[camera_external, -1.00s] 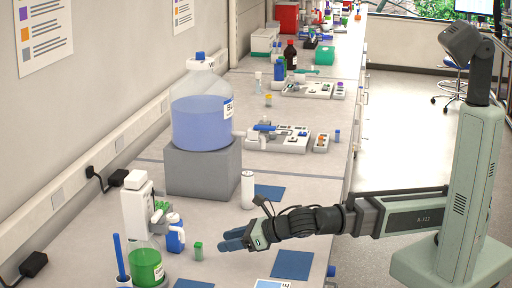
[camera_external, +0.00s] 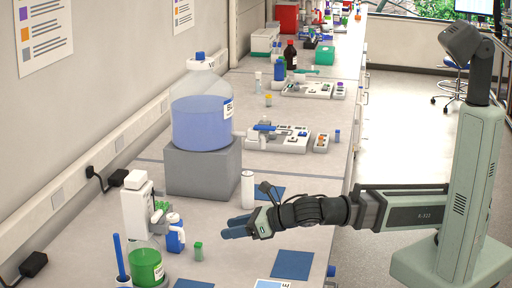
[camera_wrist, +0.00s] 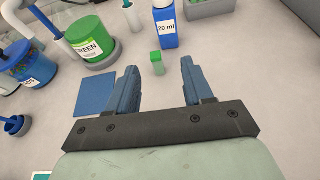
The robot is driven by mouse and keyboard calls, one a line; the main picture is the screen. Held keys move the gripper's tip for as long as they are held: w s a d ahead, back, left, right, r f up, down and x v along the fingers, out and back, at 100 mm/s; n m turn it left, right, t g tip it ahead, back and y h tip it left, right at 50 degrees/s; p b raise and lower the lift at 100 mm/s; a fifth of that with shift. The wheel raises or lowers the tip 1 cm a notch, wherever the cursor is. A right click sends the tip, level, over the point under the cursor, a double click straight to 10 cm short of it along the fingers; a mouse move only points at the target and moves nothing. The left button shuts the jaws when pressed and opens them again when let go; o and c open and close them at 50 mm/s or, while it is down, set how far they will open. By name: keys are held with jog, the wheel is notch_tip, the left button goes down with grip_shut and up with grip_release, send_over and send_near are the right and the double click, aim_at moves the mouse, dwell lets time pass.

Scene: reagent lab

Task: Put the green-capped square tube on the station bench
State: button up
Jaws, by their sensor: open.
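The green-capped square tube (camera_external: 198,251) stands upright on the bench (camera_external: 226,271), right of the blue bottle. In the wrist view the tube (camera_wrist: 155,63) is ahead of my gripper (camera_wrist: 168,70), a little beyond the fingertips and between their lines, closer to the left finger. My gripper (camera_external: 228,229) is open and empty, with its blue fingers pointing left, above the bench and up and to the right of the tube in the external view. Nothing hides the tube's front.
A blue bottle marked 20 ml (camera_wrist: 165,25) stands just behind the tube. A green-filled flask (camera_external: 146,266), a white cylinder (camera_external: 248,190) and a large carboy (camera_external: 202,122) on a grey block (camera_external: 203,168) stand around. Blue mats (camera_external: 292,264) lie flat on the bench.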

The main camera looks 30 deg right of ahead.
notch_tip(320, 180, up, 6)
jog(key=w+a+m, duration=0.1)
jog(key=w+a, duration=0.1)
jog(key=a, duration=0.1)
jog(key=m+g+h, duration=0.3)
jog(key=m+g, duration=0.1)
jog(key=m, duration=3.1)
send_near(200, 244)
jog(key=x, duration=0.7)
jog(key=shift+s+a+r, duration=0.1)
jog(key=shift+a, duration=0.35)
jog(key=shift+d+x, duration=0.2)
jog(key=shift+x, duration=1.15)
jog(key=shift+d+x, duration=0.25)
jog(key=shift+x, duration=1.1)
